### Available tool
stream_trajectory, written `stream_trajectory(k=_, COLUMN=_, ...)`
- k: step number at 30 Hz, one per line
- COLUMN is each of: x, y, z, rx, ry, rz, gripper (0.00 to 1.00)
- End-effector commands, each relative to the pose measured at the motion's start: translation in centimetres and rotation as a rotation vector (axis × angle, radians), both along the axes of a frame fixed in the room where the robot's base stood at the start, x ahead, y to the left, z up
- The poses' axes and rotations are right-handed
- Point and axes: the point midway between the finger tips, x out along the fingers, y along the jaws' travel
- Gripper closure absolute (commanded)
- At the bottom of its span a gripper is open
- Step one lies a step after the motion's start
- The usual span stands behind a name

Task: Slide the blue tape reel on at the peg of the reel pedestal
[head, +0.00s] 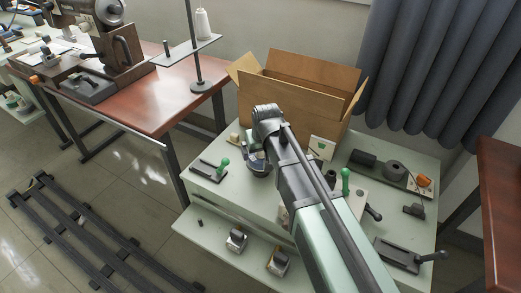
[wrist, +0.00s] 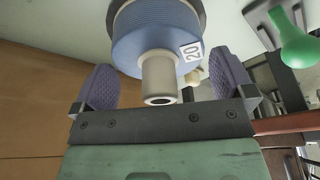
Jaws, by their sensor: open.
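The blue tape reel (wrist: 150,45), with a white "20" label, shows in the upper middle of the wrist view. A pale hollow cylinder (wrist: 159,78) sticks out of its middle towards me; I cannot tell whether it is the peg or the reel's own hub. A dark round disc (wrist: 150,9) lies directly behind the reel and looks like the pedestal's base. My gripper (wrist: 163,65) is open, its two purple pads apart on either side of the cylinder and short of the reel's widest part. In the head view the reel (head: 258,168) is partly hidden under my wrist.
The pale green bench top (head: 215,184) holds green-knobbed clamps (head: 222,165), a dark device with an orange knob (head: 395,172) and a black lever block (head: 397,254). An open cardboard box (head: 300,90) stands close behind. Two small devices sit on the lower shelf (head: 215,225).

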Motion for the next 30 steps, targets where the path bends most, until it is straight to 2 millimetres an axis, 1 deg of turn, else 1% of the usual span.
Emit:
stream_trajectory(k=1, x=-0.2, y=-0.1, z=1.2, rx=0.000, ry=0.000, rz=0.000, gripper=0.00)
stream_trajectory(k=5, x=-0.9, y=-0.3, z=4.1, rx=0.000, ry=0.000, rz=0.000, gripper=0.00)
stream_trajectory(k=9, x=-1.7, y=-0.6, z=7.7, rx=0.000, ry=0.000, rz=0.000, gripper=0.00)
stream_trajectory(k=12, x=-2.3, y=-0.8, z=9.5, rx=0.000, ry=0.000, rz=0.000, gripper=0.00)
stream_trajectory(k=13, x=-2.4, y=-0.9, z=9.9, rx=0.000, ry=0.000, rz=0.000, gripper=0.00)
stream_trajectory(k=16, x=-2.6, y=-0.9, z=10.3, rx=0.000, ry=0.000, rz=0.000, gripper=0.00)
stream_trajectory(k=21, x=-2.6, y=-0.9, z=9.9, rx=0.000, ry=0.000, rz=0.000, gripper=0.00)
stream_trajectory(k=30, x=-2.6, y=-0.9, z=9.9, rx=0.000, ry=0.000, rz=0.000, gripper=0.00)
